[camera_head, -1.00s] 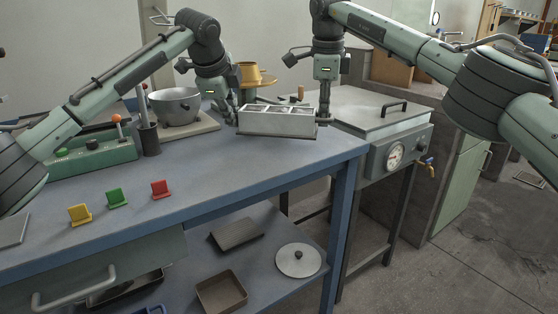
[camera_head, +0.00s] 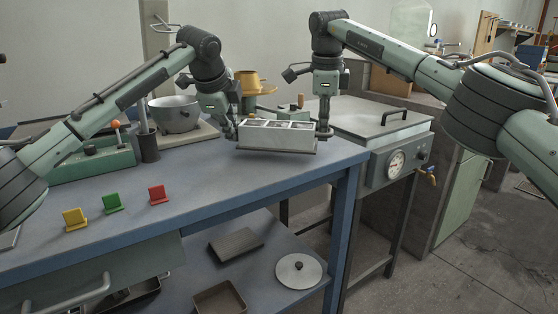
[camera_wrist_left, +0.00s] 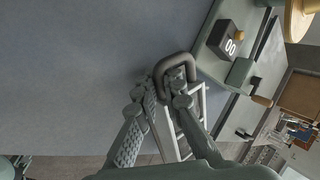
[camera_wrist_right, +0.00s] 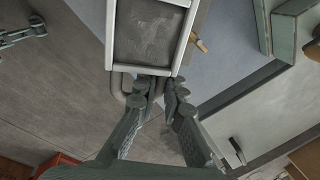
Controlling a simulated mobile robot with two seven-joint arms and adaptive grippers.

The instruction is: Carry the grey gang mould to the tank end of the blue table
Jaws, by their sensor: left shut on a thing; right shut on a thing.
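The grey gang mould (camera_head: 277,137) is a long pale box with a row of compartments and a darker base, near the right end of the blue table (camera_head: 230,188). My left gripper (camera_head: 232,133) is shut on the bar handle at its left end; that handle shows in the left wrist view (camera_wrist_left: 176,68). My right gripper (camera_head: 323,135) is shut on the right-end handle. In the right wrist view, one compartment of the mould (camera_wrist_right: 188,40) shows a grey floor or fill. The mould looks level; I cannot tell its gap from the tabletop. The tank (camera_head: 375,120) stands beyond the table's right end.
Yellow (camera_head: 75,218), green (camera_head: 113,203) and red (camera_head: 158,194) stands sit along the table's front. A brass-coloured pan (camera_head: 250,82) is behind the mould. The table's front right corner is bare.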

